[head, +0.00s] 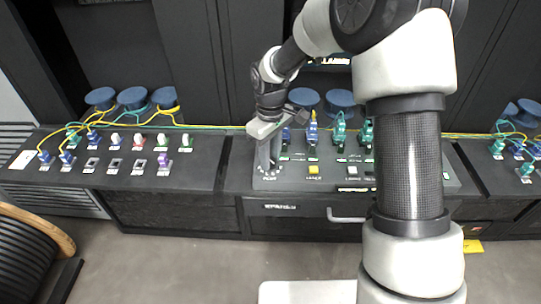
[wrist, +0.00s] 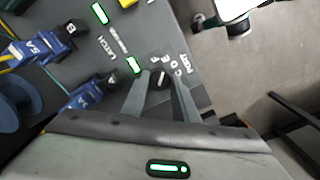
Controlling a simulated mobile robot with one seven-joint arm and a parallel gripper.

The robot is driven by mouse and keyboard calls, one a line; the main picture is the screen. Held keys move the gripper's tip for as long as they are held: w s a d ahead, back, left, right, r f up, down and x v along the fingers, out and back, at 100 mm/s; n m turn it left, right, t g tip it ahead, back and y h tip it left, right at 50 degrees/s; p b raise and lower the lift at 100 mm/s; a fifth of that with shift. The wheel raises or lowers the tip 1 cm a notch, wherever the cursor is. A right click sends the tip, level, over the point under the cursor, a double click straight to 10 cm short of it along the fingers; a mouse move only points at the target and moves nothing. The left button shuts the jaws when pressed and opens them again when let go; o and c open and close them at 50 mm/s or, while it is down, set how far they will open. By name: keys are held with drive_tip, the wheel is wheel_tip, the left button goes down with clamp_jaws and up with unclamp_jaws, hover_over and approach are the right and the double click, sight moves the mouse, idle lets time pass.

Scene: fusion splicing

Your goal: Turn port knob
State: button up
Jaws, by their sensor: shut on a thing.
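The port knob (wrist: 158,78) is a small dark round knob on the grey panel (wrist: 178,28), with a ring of white marks and the label PORT beside it. My gripper (wrist: 161,82) points down at the panel, with one finger on each side of the knob, shut on it. In the head view my gripper (head: 268,166) is at the left end of the middle panel, above the PORT label, and hides most of the knob. The knob's exact pointer setting is hard to read.
Blue connectors (wrist: 88,96) with cables stand close beside my gripper. A yellow button (head: 314,170) lies to the right on the panel. Blue spools (head: 304,97) stand behind. The left bench (head: 115,182) carries several coloured connectors. The floor in front is mostly clear.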

sight(271, 161)
drive_tip(key=o, duration=1.1)
wheel_tip(271, 161, up, 17)
drive_tip(key=shift+r+p, duration=0.2)
drive_tip(key=shift+p, duration=0.2)
